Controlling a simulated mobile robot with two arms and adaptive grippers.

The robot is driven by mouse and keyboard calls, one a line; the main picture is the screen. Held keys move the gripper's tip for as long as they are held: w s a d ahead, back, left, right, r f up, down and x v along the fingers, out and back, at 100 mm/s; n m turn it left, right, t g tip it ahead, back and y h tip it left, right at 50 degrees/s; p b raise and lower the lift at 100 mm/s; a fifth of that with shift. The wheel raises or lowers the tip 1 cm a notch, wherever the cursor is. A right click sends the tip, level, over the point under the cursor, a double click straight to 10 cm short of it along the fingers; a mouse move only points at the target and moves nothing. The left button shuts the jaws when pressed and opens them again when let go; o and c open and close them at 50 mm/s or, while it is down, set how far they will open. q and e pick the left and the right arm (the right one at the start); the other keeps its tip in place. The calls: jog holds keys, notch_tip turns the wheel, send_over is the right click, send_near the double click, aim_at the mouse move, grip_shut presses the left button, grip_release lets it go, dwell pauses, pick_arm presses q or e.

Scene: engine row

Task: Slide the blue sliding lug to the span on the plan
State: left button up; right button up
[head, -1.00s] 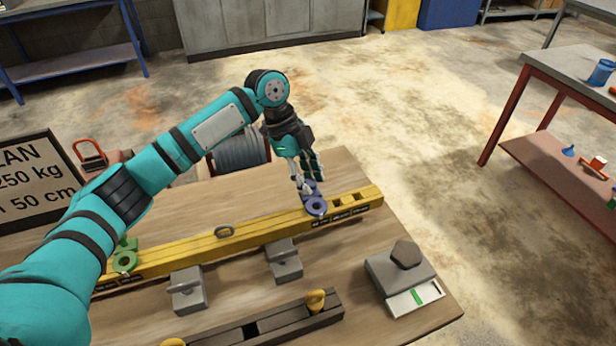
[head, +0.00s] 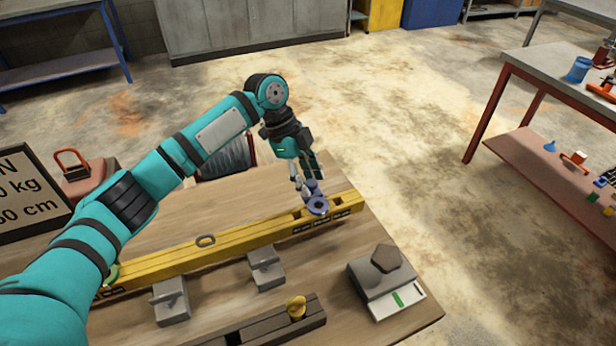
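The yellow beam (head: 240,240) lies across the wooden table, with several label marks near its right end. The blue sliding lug (head: 318,206) sits on the beam toward that end, beside open slots. My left gripper (head: 309,188) reaches down from above with its fingers closed around the lug's upper part, which they partly hide. A green lug (head: 112,273) shows at the beam's left end, mostly hidden behind my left arm. The plan board (head: 30,195) at the left edge is cut off; "0 kg" and "50 cm" can be read. My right gripper is out of view.
Two grey blocks with handles (head: 266,270) stand in front of the beam. A dark slotted bar (head: 250,325) with a yellow eye piece lies nearer. A grey box with a dark knob (head: 383,275) stands at the right. A red-legged bench (head: 545,165) stands across the floor.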

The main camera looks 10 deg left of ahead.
pick_arm(q)
jog(key=shift+o, duration=0.5)
jog(key=shift+w+d, duration=0.15)
jog(key=shift+d, duration=0.1)
jog(key=v, duration=1.2)
jog(key=shift+d+f, duration=0.1)
jog(key=shift+d, duration=0.05)
